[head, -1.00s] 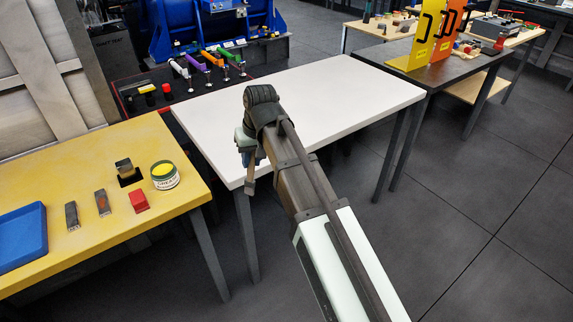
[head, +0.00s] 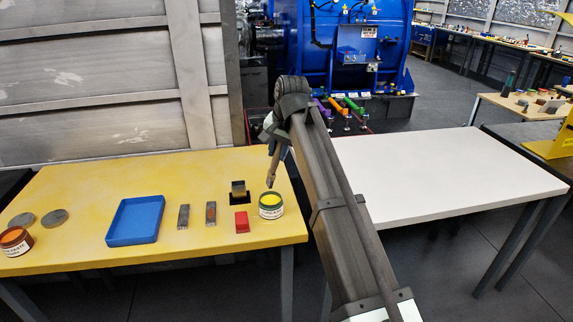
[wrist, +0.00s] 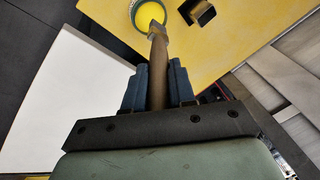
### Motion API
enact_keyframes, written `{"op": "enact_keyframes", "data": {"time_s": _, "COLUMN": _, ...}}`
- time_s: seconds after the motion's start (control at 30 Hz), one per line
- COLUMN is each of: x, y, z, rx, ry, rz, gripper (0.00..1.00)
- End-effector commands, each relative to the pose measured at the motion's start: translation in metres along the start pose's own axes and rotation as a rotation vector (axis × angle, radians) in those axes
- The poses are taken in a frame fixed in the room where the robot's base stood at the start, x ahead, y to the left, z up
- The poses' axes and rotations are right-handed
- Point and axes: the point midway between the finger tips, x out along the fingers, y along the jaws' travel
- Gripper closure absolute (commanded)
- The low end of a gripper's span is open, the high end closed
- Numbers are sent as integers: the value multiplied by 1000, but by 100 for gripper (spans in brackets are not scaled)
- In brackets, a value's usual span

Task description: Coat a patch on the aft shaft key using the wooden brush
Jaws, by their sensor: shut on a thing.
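My gripper (head: 277,147) is shut on the wooden brush (head: 273,168), which also shows between the two fingers in the wrist view (wrist: 158,75). The brush points down, with its tip just above the open tin of yellow paste (head: 271,208). In the wrist view the tip overlaps the tin (wrist: 135,8); I cannot tell if it touches the paste. Two small dark bars lie on the yellow table, a plain one (head: 184,217) and one with a brownish patch (head: 211,214). I cannot tell which, if either, is the aft shaft key.
The yellow table (head: 90,190) also carries a blue tray (head: 135,221), a red block (head: 242,222), a dark block on a black base (head: 238,190), an orange-lidded tin (head: 15,241) and two grey discs (head: 54,217). A bare white table (head: 430,175) stands to the right.

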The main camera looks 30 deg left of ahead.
Motion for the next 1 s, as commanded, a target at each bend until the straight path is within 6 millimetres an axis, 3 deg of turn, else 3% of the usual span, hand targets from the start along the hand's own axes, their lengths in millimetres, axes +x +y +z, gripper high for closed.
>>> {"op": "enact_keyframes", "data": {"time_s": 0.3, "x": 0, "y": 0, "z": 1, "rx": 230, "ry": 82, "rz": -2, "gripper": 100}}
{"op": "enact_keyframes", "data": {"time_s": 0.67, "x": 10, "y": 3, "z": 3, "rx": 254, "ry": 96, "rz": -15, "gripper": 100}}
{"op": "enact_keyframes", "data": {"time_s": 1.0, "x": 36, "y": 11, "z": 9, "rx": 253, "ry": 95, "rz": -15, "gripper": 100}}
